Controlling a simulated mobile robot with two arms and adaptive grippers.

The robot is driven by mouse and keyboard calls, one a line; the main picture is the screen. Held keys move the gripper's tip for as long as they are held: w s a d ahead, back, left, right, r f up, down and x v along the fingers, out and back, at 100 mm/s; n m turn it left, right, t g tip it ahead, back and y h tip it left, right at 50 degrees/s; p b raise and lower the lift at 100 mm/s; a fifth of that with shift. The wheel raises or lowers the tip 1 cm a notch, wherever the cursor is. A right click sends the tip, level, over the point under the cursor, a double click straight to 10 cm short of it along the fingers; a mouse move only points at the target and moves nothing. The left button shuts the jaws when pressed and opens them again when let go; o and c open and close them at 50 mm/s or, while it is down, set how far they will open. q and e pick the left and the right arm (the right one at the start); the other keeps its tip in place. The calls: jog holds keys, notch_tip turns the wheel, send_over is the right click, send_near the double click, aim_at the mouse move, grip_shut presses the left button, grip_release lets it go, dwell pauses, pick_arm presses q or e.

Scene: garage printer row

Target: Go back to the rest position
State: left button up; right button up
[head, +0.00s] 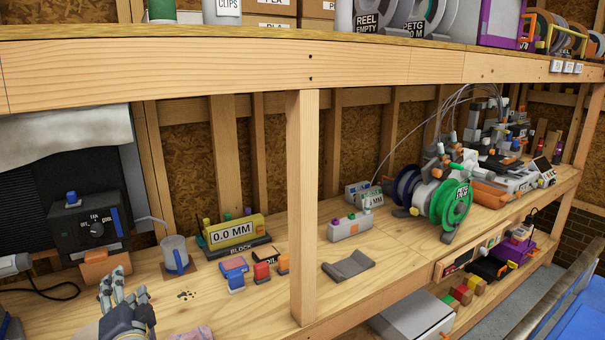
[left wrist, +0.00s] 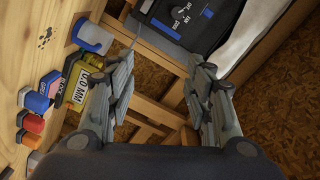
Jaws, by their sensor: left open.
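My left gripper (head: 124,297) shows at the lower left of the head view, over the front of the wooden workbench (head: 385,262). Its fingers are spread and nothing is between them. In the left wrist view, the same gripper (left wrist: 162,85) is open and empty, with bare space and wooden framing between its two fingers. A grey cup (head: 175,253) on an orange-brown base stands on the bench to the right of the gripper in the head view, apart from it. My right gripper is in neither view.
A dark fan control box (head: 90,226) stands behind the gripper. A yellow 0.0 MM block (head: 232,231) and small coloured blocks (head: 235,266) lie to the right. A wooden post (head: 303,200) and overhead shelf (head: 240,75) bound the space. A green spool (head: 451,204) stands farther right.

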pick_arm(q)
jog(key=s+d+f+n+g+h, duration=0.2)
jog(key=s+d+f+g+h, duration=0.25)
jog(key=s+f, duration=0.6)
jog(key=s+d+f+n+g+h, duration=0.1)
jog(key=s+d+f+g+h, duration=0.3)
jog(key=s+f, duration=0.65)
jog(key=s+d+f+n+g, duration=0.1)
jog(key=s+d+f, duration=0.15)
jog(key=s, duration=0.25)
jog(key=s+d+f+g, duration=0.2)
jog(key=s+d, duration=0.2)
jog(key=s, duration=0.1)
notch_tip(320, 180, down, 25)
jog(key=s+g, duration=0.2)
jog(key=s+a+f, duration=0.3)
jog(key=s+f, duration=1.4)
jog(key=shift+f+g+h, duration=0.35)
jog(key=shift+f, duration=0.05)
